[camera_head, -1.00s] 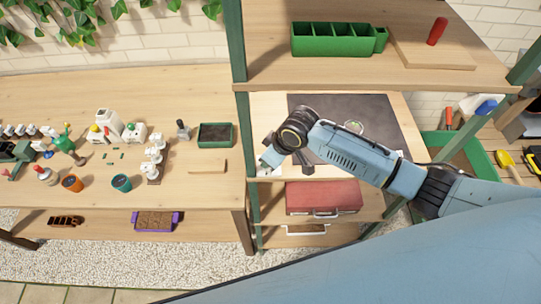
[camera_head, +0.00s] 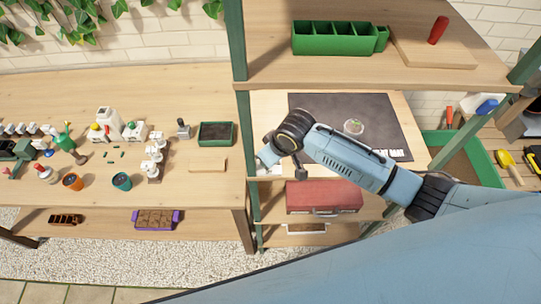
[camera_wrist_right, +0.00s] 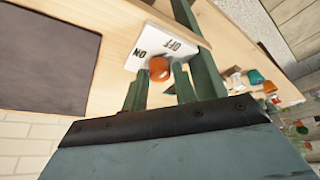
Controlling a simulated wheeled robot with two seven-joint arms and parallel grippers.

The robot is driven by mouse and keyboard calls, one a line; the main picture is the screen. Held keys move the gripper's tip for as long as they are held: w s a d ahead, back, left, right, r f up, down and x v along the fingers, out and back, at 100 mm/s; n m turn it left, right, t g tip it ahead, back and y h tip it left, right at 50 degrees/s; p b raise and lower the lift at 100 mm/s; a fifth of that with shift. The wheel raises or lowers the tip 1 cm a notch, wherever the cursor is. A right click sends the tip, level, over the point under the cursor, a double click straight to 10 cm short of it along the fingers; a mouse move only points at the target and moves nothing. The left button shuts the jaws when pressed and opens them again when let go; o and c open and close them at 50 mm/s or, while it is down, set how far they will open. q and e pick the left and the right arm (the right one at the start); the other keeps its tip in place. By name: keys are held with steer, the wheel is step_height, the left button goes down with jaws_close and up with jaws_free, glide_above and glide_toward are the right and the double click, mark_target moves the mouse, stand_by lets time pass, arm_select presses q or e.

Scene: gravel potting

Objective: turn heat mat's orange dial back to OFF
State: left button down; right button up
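The orange dial (camera_wrist_right: 159,68) sits on a white control plate (camera_wrist_right: 150,38) marked ON on one side and OFF on the other. I cannot tell which mark the dial points to. The two fingers of my right gripper (camera_wrist_right: 160,88) are apart, with the dial showing between their tips; contact is not clear. In the head view my right gripper (camera_head: 268,158) is at the left front of the middle shelf, and it and the arm hide the dial. The dark heat mat (camera_head: 375,115) lies on that shelf and shows in the wrist view (camera_wrist_right: 45,50). My left gripper is not in view.
A green shelf post (camera_head: 240,110) stands close to my right gripper. A red toolbox (camera_head: 325,197) is on the shelf below. The upper shelf (camera_head: 270,70) overhangs behind. The workbench at left holds pots and bottles.

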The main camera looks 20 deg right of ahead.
steer(key=o, duration=0.3)
steer(key=v, duration=1.3)
steer(key=shift+s+r, duration=0.1)
steer(key=shift+r, duration=0.15)
steer(key=shift+f, duration=0.1)
